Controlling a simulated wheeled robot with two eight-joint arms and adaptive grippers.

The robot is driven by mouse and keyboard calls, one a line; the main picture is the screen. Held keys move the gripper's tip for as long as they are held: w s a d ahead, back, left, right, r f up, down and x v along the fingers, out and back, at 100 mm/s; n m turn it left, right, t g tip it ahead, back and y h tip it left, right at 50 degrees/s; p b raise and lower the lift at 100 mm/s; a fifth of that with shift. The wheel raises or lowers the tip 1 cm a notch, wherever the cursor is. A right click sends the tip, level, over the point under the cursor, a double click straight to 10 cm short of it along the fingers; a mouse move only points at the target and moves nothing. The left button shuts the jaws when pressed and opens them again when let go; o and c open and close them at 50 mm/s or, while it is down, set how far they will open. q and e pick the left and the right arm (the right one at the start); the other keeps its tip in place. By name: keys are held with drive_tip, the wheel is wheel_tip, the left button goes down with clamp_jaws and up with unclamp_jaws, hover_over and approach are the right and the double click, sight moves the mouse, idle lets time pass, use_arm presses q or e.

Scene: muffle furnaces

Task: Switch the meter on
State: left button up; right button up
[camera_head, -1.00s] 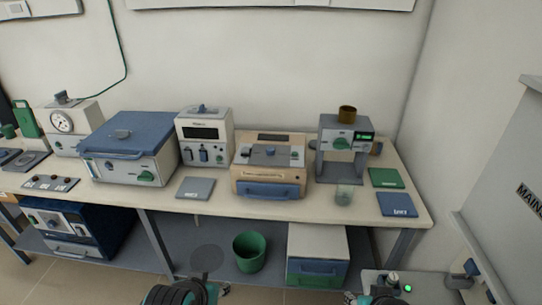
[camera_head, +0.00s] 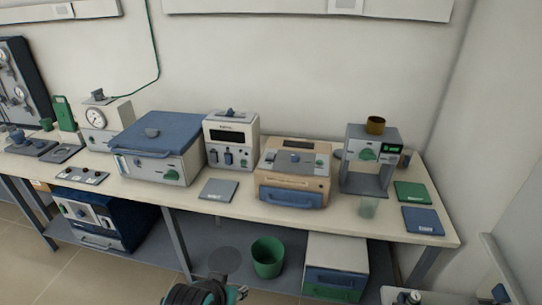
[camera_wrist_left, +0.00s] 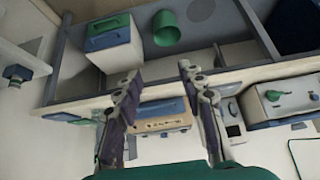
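A white boxy instrument with a dark, unlit display (camera_head: 231,140) stands at the back of the bench; it looks like the meter, though its label is too small to read. It has small blue controls below the display and a blue knob on top. My left gripper (camera_wrist_left: 157,72) is open and empty in the left wrist view, its two fingers well apart. In that view the bench and instruments appear upside down beyond the fingers. In the head view only part of my left arm shows at the bottom, below the bench front. My right gripper is not visible.
A blue-lidded furnace (camera_head: 158,140) stands left of the meter, a beige box (camera_head: 294,172) right of it. A grey-blue plate (camera_head: 217,190) lies in front. A stand with a lit green display (camera_head: 371,158) is further right. A green bin (camera_head: 267,257) sits below the bench.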

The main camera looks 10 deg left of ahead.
use_arm(q)
drive_tip(key=shift+w+r, duration=0.1)
drive_tip(key=c, duration=0.5)
drive_tip(key=shift+t, duration=0.5)
drive_tip(key=w+r, duration=0.2)
drive_tip(key=w+r+p, duration=0.1)
drive_tip(key=w+r, duration=0.1)
drive_tip(key=w, duration=0.1)
drive_tip(key=w+r+p, duration=0.1)
drive_tip(key=w+r, duration=0.1)
drive_tip(key=w, duration=0.1)
clamp_jaws()
drive_tip(key=w+r+t+p, duration=0.1)
drive_tip(key=w+r+p, duration=0.1)
drive_tip(key=w, duration=1)
drive_tip(key=w+a+r+t+p, duration=0.1)
drive_tip(key=w+r+t+p, duration=0.1)
drive_tip(key=w, duration=1)
drive_tip(key=w+a+r+t+p, duration=0.1)
drive_tip(key=w+p, duration=0.3)
drive_tip(key=w, duration=0.8)
drive_tip(key=shift+w+r+t, duration=0.15)
drive_tip(key=shift+r+t, duration=0.25)
drive_tip(key=shift+t, duration=0.3)
drive_tip(key=shift+d, duration=0.1)
